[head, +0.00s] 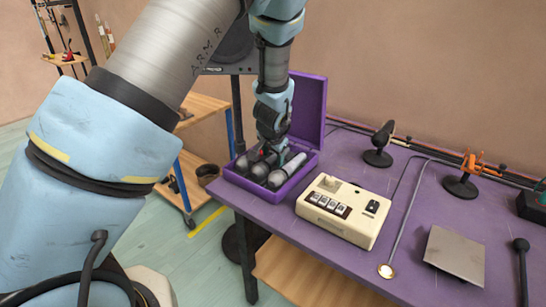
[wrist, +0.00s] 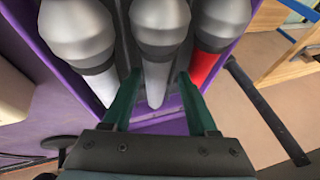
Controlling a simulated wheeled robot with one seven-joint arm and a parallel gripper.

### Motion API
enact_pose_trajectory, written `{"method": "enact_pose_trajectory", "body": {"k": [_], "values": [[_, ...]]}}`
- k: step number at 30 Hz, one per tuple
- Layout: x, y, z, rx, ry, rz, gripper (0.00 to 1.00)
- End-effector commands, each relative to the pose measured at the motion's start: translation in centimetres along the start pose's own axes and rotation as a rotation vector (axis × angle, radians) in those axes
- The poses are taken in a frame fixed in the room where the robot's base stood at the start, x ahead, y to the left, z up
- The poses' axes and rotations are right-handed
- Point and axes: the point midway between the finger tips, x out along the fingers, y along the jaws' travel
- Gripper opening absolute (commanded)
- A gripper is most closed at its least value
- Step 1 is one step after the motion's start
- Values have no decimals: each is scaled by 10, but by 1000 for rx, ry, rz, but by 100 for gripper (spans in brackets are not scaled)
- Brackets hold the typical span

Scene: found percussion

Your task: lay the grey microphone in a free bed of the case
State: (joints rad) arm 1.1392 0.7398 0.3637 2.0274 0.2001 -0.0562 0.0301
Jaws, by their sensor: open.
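The purple case (head: 236,182) stands open at the table's left end, its lid (head: 309,108) raised behind. Three ball-headed microphones lie side by side in it. In the wrist view, the grey microphone (wrist: 156,84) is in the middle, between a white-bodied one (wrist: 101,86) and a red-bodied one (wrist: 204,68). The grey one appears to lie in the middle bed; the bed itself is mostly hidden. My gripper (wrist: 158,76) is open, its green fingers on either side of the grey body. In the head view, my gripper (head: 271,147) partly hides the microphones.
A cream box with buttons (head: 345,209) stands close right of the case. Beyond it are a black stand (head: 379,146), a thin rod (head: 405,215), a grey plate (head: 456,254) and an orange clamp on a stand (head: 466,175). A black microphone-shaped item (head: 522,262) lies far right.

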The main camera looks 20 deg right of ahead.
Motion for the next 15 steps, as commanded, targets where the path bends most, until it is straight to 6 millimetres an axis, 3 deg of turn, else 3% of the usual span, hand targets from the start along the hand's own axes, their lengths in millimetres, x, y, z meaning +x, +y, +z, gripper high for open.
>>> {"method": "enact_pose_trajectory", "body": {"k": [15], "values": [[0,8,1,10,-4,11,76]]}}
